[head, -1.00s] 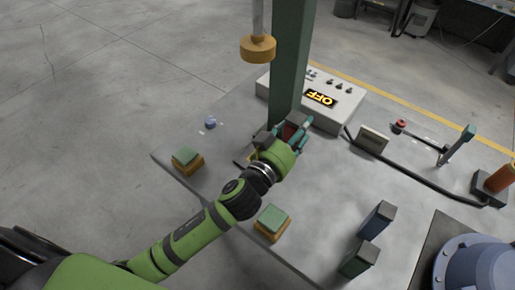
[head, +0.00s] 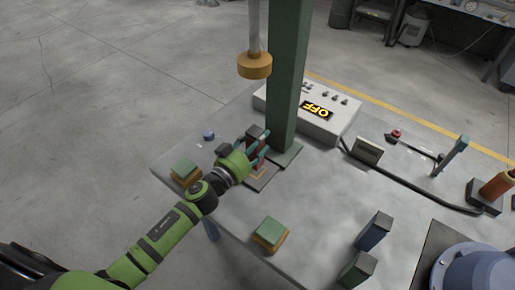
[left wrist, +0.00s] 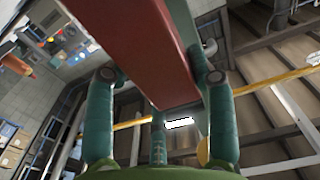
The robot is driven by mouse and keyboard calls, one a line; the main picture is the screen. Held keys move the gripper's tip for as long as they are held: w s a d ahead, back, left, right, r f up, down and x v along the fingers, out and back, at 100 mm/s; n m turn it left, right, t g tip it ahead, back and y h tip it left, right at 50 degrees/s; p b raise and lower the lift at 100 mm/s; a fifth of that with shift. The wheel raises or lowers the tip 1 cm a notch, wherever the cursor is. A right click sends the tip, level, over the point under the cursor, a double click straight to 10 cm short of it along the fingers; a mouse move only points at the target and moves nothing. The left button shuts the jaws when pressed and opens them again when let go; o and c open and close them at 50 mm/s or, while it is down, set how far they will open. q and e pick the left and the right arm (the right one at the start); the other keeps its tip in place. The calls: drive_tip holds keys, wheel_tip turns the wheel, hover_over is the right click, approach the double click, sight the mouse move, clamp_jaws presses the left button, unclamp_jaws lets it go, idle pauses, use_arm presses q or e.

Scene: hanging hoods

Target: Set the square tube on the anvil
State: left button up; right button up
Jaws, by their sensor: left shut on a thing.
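My left gripper (head: 260,149) is shut on the dark red square tube (head: 254,135), near the foot of the green column in the head view. The tube also shows in the left wrist view (left wrist: 135,45), a long red bar between teal fingers. A dark plate with an orange outline (head: 262,178), apparently the anvil, lies just below and beside the gripper. The gripper and tube partly hide it, and I cannot tell whether the tube touches it. My right gripper is not in view.
A control box (head: 290,101) reading OFF stands behind. Green-topped blocks stand at left (head: 185,170) and front (head: 270,232). Two dark blocks (head: 373,226) stand front right. The table's middle is clear.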

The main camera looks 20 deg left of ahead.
use_arm(q)
drive_tip(key=shift+f, duration=1.2)
drive_tip(key=shift+f+b, duration=0.1)
drive_tip(key=shift+b, duration=0.2)
drive_tip(key=o, duration=1)
drive_tip(key=shift+f, duration=0.15)
drive_tip(key=o, duration=0.5)
drive_tip(key=shift+c, duration=0.2)
drive_tip(key=shift+s, duration=0.15)
drive_tip(key=b+v, duration=0.2)
drive_tip(key=v, duration=0.9)
drive_tip(key=shift+s+r, duration=0.25)
drive_tip(key=shift+s, duration=0.15)
